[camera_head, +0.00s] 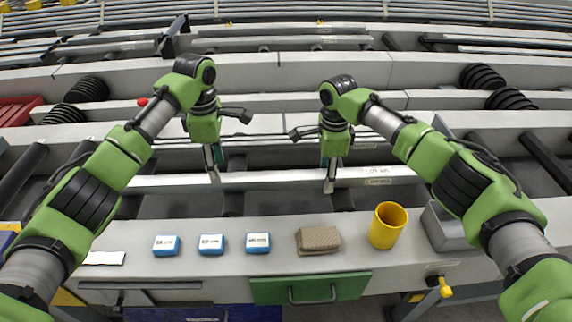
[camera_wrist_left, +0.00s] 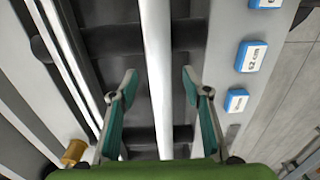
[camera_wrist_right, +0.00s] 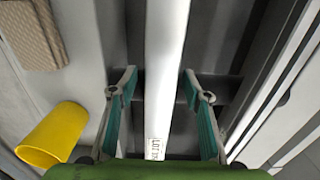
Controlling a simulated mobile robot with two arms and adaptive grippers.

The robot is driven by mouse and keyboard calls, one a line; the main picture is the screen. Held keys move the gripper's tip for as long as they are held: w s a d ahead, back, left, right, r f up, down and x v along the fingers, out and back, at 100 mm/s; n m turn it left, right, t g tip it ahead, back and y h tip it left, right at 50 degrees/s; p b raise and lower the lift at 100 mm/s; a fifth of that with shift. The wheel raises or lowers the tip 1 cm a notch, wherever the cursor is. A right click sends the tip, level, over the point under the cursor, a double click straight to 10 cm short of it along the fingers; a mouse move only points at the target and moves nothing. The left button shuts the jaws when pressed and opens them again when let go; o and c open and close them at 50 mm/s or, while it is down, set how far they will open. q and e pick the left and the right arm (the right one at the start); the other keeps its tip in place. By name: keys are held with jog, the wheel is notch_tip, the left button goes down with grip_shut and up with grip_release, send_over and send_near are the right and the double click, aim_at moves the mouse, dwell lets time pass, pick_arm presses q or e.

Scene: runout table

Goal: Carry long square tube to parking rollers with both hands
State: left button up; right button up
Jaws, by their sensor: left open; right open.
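A long light-grey square tube (camera_head: 270,178) lies left to right across dark rollers, behind the grey front ledge. My left gripper (camera_head: 213,176) is over the tube, left of centre. In the left wrist view the left gripper (camera_wrist_left: 158,85) is open, with the tube (camera_wrist_left: 157,60) running between its fingers. My right gripper (camera_head: 331,182) is over the tube right of centre. In the right wrist view the right gripper (camera_wrist_right: 160,85) is open, one finger on each side of the tube (camera_wrist_right: 163,50). A printed label shows on the tube there. Contact cannot be told.
The front ledge holds several blue-and-white blocks (camera_head: 211,244), a brown ribbed block (camera_head: 318,240), a yellow cup (camera_head: 387,225) and a grey metal bin (camera_head: 446,228). A green drawer (camera_head: 310,288) is below. Behind the tube are grey rails and black coiled rollers (camera_head: 87,89).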

pick_arm(q)
notch_tip(320, 180, up, 6)
jog(key=shift+r, duration=0.25)
pick_arm(e)
notch_tip(320, 180, up, 12)
dwell(0.3)
